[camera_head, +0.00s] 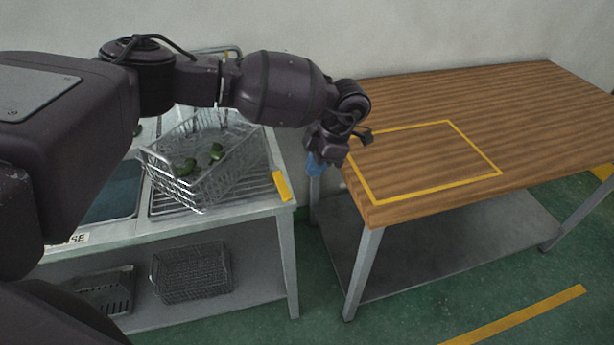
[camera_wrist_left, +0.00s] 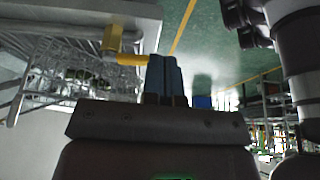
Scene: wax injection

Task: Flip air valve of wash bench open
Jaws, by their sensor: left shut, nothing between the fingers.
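The wash bench (camera_head: 225,211) stands at the left in the head view. A yellow strip (camera_head: 281,186) lies at its right end. In the left wrist view, a yellow block (camera_wrist_left: 113,36) and a short yellow-orange bar (camera_wrist_left: 132,60) show beside the wire basket. I cannot tell which yellow part is the air valve. My left gripper (camera_head: 317,165) is in the gap between bench and wooden table, right of the bench's end. Its blue fingers (camera_wrist_left: 165,76) are together with nothing between them. In the wrist view the yellow bar's end appears close to them; contact is unclear. My right gripper is out of view.
A wire basket (camera_head: 222,177) with green items sits on the bench's rack. Another basket (camera_head: 192,271) is on the lower shelf. The wooden table (camera_head: 475,100), with a yellow outlined rectangle, stands close right of my left gripper, its top empty.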

